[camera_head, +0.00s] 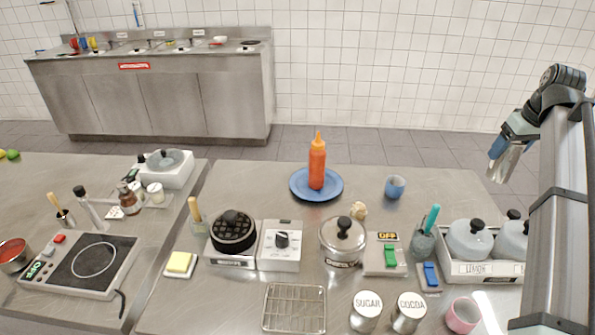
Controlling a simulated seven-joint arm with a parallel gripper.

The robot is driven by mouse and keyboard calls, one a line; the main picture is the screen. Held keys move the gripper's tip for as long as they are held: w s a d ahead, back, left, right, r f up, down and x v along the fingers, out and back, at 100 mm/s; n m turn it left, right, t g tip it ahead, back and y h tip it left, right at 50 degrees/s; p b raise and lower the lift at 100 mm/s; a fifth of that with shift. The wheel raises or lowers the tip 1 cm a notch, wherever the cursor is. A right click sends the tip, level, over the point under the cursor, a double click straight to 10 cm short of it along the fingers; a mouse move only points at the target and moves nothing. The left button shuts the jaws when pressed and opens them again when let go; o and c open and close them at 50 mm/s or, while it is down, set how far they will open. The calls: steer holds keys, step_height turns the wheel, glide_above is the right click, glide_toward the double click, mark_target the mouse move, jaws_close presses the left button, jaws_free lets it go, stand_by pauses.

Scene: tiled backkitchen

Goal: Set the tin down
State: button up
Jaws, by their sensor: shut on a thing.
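My gripper (506,148) is at the upper right, raised beyond the right end of the steel table and pointing down and to the left. It is shut on a shiny silvery thing (505,165), which seems to be the tin. The thing is tilted and partly hidden by the fingers, and no label on it can be read. It hangs in the air, apart from the tabletop. Two other tins with white lids, marked SUGAR (366,305) and COCOA (410,306), stand side by side at the table's front.
A blue plate (299,187) bears an orange sauce bottle (317,164). A blue cup (395,188), a steel pot (342,241), a crate (483,272) with lidded pots, a pink mug (463,315) and a wire rack (294,308) stand around. The table's back right is clear.

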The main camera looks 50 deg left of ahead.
steer(key=s+a+r+n+g, duration=0.15)
steer(key=s+a, duration=0.45)
steer(key=a, duration=1)
steer(key=s+a+n+t, duration=0.1)
steer(key=s+a+n, duration=0.35)
steer(key=a, duration=1.25)
steer(key=s+a+n+g, duration=0.2)
steer(key=s+a+n, duration=0.1)
steer(key=s+a, duration=2.2)
steer(key=shift+y, duration=0.4)
steer(key=shift+s+f, duration=0.1)
steer(key=shift+f, duration=7.4)
steer(key=shift+f, duration=0.1)
steer(key=o, duration=1.3)
